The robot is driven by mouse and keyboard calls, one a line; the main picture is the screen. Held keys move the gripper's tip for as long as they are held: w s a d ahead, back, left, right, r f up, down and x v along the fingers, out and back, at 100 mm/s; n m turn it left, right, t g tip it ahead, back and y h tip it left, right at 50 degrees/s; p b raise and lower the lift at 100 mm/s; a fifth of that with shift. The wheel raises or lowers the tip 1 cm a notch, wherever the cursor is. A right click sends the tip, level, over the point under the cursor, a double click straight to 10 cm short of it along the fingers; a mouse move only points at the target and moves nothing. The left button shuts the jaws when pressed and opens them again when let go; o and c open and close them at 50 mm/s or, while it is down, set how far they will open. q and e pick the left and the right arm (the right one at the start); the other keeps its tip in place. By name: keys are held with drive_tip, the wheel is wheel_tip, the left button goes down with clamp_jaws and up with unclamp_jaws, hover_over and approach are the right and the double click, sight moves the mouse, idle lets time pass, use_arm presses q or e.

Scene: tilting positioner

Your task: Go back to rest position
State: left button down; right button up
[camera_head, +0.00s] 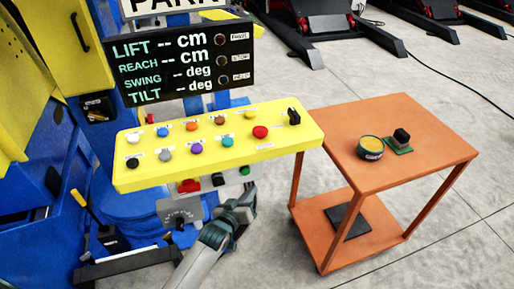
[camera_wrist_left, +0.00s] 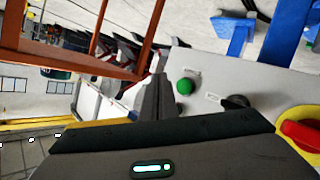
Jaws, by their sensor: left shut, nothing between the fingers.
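My left gripper (camera_head: 246,194) is below the front edge of the yellow control panel (camera_head: 190,170), just under the green button (camera_head: 244,170). It is shut and empty. In the left wrist view its fingers (camera_wrist_left: 158,98) are together, beside the green button (camera_wrist_left: 185,86) on a pale grey plate. Whether the fingers touch the plate I cannot tell. A black knob (camera_wrist_left: 235,102) and a red rotary switch on yellow (camera_wrist_left: 303,132) are further right there. My right gripper is not in view.
The display board (camera_head: 185,65) shows dashes for lift, reach, swing and tilt. An orange cart (camera_head: 430,140) stands right of the panel, holding a round tin (camera_head: 370,148) and a black-and-green block (camera_head: 400,138). Blue machinery (camera_head: 40,200) fills the left. Floor is clear at the front right.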

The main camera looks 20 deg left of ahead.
use_arm(q)
drive_tip(key=shift+f, duration=0.1)
